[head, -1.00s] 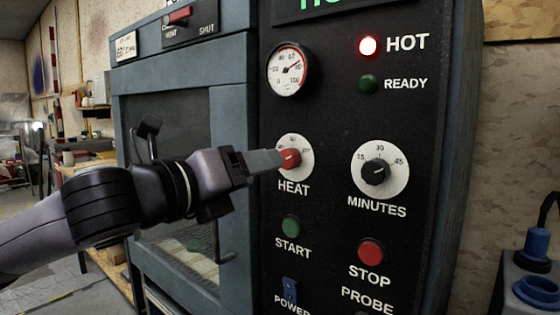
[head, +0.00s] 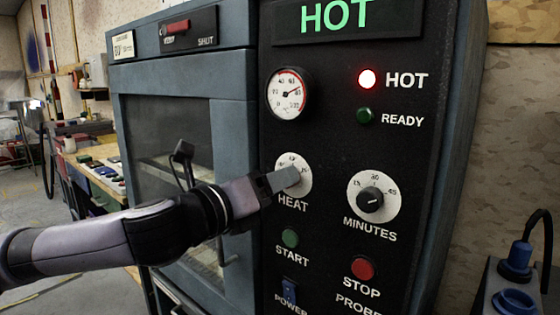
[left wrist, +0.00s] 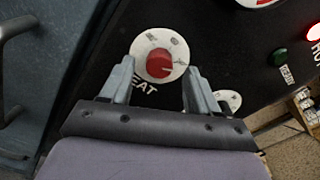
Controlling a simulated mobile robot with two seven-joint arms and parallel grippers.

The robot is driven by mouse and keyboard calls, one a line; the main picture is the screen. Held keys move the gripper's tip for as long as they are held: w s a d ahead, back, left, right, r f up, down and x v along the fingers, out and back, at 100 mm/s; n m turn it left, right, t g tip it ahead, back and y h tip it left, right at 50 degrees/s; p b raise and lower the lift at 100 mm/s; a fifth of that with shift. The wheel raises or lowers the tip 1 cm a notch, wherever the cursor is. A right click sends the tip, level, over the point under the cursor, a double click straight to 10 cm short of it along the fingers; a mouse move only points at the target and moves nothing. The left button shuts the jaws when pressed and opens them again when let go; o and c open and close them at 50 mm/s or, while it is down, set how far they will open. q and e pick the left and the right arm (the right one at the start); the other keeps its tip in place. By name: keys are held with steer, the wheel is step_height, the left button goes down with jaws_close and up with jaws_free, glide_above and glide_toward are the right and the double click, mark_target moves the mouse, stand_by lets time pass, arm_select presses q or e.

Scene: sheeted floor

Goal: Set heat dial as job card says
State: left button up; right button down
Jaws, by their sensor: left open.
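The heat dial (head: 291,159) is a round white plate on the black panel, labelled HEAT. My left gripper (head: 287,178) is in front of it, and a finger hides its knob in the head view. In the left wrist view the dial's red knob (left wrist: 159,63) lies between the tips of my open left gripper (left wrist: 159,70), with a gap on each side. A short pale mark shows on the knob's right part; the plate's markings are too small to read. A small card (head: 123,45) is at the oven's upper left, its writing unclear. My right gripper is not in view.
The minutes dial (head: 374,195) is right of the heat dial. Below are a green START button (head: 290,238) and red STOP button (head: 362,268). The HOT lamp (head: 367,78) is lit red; the READY lamp (head: 366,116) is dark. An oven door handle stands to the left.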

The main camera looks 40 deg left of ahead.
arm_select(q)
steer(key=shift+w+d, duration=0.15)
steer(key=shift+w, duration=1.1)
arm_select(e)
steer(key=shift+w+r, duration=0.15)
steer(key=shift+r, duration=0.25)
arm_select(q)
steer(key=c, duration=1.1)
steer(key=shift+o, duration=0.3)
